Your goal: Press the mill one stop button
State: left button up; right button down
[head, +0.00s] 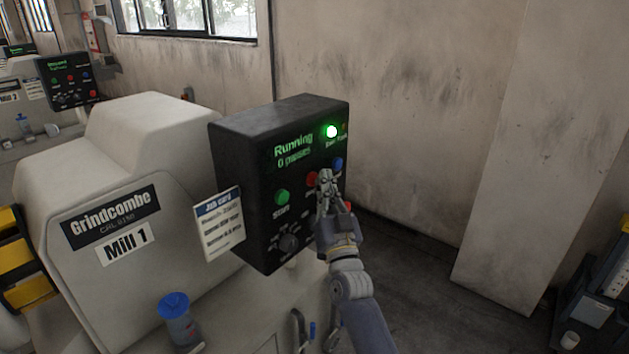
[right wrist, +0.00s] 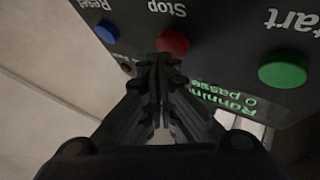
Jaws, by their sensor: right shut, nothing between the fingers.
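The black control box (head: 240,190) of Mill 1 stands on the cream mill (head: 100,180). Its display reads "Running, 0 passes" and a green lamp (head: 332,131) is lit. The red stop button (head: 312,179) sits between the green start button (head: 282,197) and the blue reset button (head: 338,164). My right gripper (head: 325,178) is shut and empty in front of the panel, just beside the stop button. In the right wrist view the fingertips (right wrist: 160,60) lie close to the red button (right wrist: 173,42); I cannot tell whether they touch. My left gripper is out of view.
A job card (head: 219,224) hangs at the box's left side. A dark knob (head: 289,243) and another red button (head: 348,207) sit low on the panel. A blue-lidded container (head: 176,318) stands in front of the mill.

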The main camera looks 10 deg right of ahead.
jog(key=shift+w+a, duration=0.3)
dwell(0.5)
jog(key=shift+d, duration=0.1)
jog(key=shift+s+d+p, duration=0.3)
jog(key=shift+s+d, duration=0.15)
jog(key=shift+s, duration=0.25)
jog(key=s+d+p, duration=0.1)
jog(key=s, duration=0.1)
jog(key=s+d+p, duration=0.1)
jog(key=s+d, duration=0.1)
dwell(0.6)
dwell(0.4)
